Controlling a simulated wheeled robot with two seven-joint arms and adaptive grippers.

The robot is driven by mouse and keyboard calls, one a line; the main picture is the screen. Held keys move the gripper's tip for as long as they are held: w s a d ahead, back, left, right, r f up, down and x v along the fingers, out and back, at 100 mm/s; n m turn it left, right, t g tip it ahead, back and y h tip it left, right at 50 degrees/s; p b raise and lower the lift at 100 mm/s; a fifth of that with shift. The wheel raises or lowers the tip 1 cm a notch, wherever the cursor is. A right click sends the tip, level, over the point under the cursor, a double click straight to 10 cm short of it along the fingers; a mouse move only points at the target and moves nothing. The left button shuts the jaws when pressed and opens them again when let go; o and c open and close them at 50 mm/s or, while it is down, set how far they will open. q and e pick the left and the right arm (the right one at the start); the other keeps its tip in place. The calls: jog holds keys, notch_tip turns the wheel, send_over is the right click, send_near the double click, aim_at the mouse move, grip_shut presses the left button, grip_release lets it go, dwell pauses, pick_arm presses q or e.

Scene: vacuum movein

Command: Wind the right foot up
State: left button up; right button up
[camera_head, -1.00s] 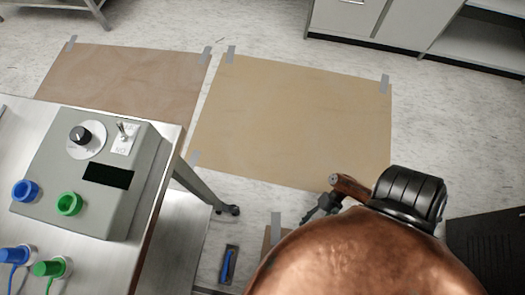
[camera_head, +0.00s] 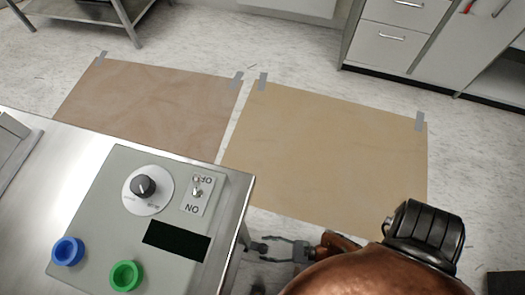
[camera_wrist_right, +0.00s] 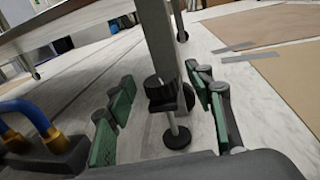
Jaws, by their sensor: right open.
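In the right wrist view, a foot stands at the bottom of a grey leg (camera_wrist_right: 160,40). It has a dark round collar (camera_wrist_right: 165,94), a thin stem and a small round pad (camera_wrist_right: 177,136) at floor level. My right gripper (camera_wrist_right: 160,93) is open, its green-padded fingers apart on either side of the collar, with gaps visible on both sides. In the head view my right gripper (camera_head: 268,250) is low beside the right edge of the steel-topped table (camera_head: 236,200). The foot is hidden there. My left gripper is not in view.
A grey control box (camera_head: 92,215) with a dial (camera_head: 143,186), a switch and blue and green ports is on the table. Brown (camera_head: 150,105) and tan (camera_head: 330,150) sheets are taped to the floor. Cabinets (camera_head: 395,45) stand behind. Blue hoses (camera_wrist_right: 30,112) with brass fittings are left of my gripper.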

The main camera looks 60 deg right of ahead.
jog(key=shift+x, duration=0.8)
jog(key=shift+c, duration=0.3)
jog(key=c, duration=1.1)
